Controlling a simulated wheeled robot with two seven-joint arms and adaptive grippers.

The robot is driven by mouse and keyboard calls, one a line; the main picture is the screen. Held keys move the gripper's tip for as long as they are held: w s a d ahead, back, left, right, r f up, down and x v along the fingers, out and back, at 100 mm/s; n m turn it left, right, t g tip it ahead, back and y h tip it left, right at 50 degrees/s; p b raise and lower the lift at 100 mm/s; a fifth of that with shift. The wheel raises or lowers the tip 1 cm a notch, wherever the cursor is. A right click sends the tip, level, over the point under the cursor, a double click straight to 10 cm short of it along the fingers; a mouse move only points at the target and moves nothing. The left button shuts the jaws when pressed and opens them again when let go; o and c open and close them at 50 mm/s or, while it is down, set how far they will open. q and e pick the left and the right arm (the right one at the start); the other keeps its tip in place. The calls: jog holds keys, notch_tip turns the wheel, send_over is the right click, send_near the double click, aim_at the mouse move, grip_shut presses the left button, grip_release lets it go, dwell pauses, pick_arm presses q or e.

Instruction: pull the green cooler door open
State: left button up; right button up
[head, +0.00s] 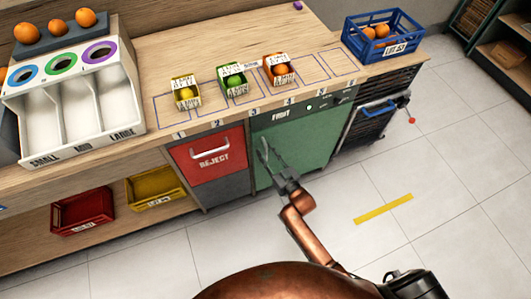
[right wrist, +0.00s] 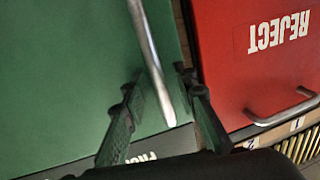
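The green cooler door (head: 312,142) is below the counter and appears closed, with "FRUIT" on the strip above it. Its pale metal bar handle (right wrist: 149,52) crosses the right wrist view from the top to between my fingers. My right gripper (head: 281,174) is in front of the door's left part. In the right wrist view my gripper (right wrist: 160,92) is open, with one finger on each side of the handle's end and gaps between. Whether a finger touches the door cannot be told. My left gripper is not in view.
A red REJECT drawer (head: 209,159) with its own handle is directly left of the door. A dark rack (head: 376,108) stands to the right. Small fruit boxes (head: 232,80) and a blue crate (head: 384,38) are on the counter.

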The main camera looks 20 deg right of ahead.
jog(key=shift+c, duration=0.4)
grip_shut()
